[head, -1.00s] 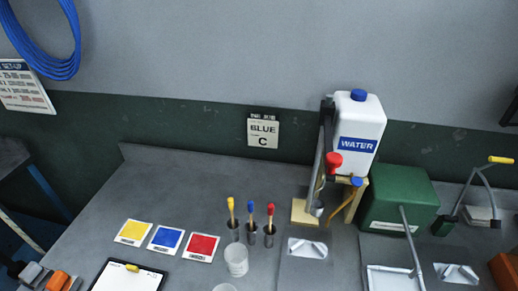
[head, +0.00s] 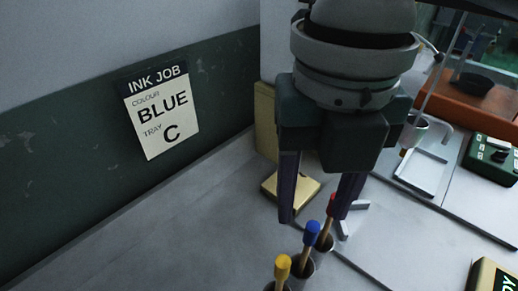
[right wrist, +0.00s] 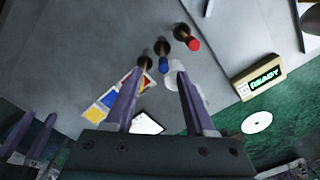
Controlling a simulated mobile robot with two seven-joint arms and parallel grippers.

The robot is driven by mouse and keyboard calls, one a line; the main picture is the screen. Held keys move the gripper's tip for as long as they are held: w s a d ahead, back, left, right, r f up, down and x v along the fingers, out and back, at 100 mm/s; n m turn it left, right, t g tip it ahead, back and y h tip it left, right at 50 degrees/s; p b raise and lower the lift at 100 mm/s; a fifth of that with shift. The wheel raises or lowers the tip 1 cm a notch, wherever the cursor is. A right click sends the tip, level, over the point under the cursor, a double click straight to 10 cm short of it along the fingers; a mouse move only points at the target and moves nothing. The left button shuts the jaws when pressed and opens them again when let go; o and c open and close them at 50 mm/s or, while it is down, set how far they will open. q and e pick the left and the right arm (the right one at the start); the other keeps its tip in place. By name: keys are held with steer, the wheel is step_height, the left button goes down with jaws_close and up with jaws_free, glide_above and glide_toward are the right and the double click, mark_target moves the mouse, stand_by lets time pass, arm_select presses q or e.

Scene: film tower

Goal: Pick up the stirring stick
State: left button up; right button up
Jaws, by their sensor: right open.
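Three stirring sticks stand in dark holders: yellow-topped (head: 282,266), blue-topped (head: 311,230) and red-topped (head: 331,205). My right gripper (head: 313,217) is open and points down above them. In the head view its fingertips lie close to the blue and red tops, and one finger partly covers the red stick. In the right wrist view the blue top (right wrist: 163,65) shows between the open fingertips and the red top (right wrist: 193,44) lies outside to the right. The yellow top is hidden there. Two purple fingers, apart, at the left edge look like my left gripper (right wrist: 28,125).
A wall sign (head: 160,110) reads "INK JOB, COLOUR BLUE, TRAY C". A box (right wrist: 258,78) reading "READY" stands on the bench. The bench left of the sticks is clear.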

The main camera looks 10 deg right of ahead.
mark_target(309, 242)
steer(key=shift+d+f, duration=0.25)
steer(key=shift+f, duration=0.95)
step_height(309, 242, down, 6)
steer(key=shift+r, duration=0.1)
steer(key=shift+c, duration=0.4)
jaws_close()
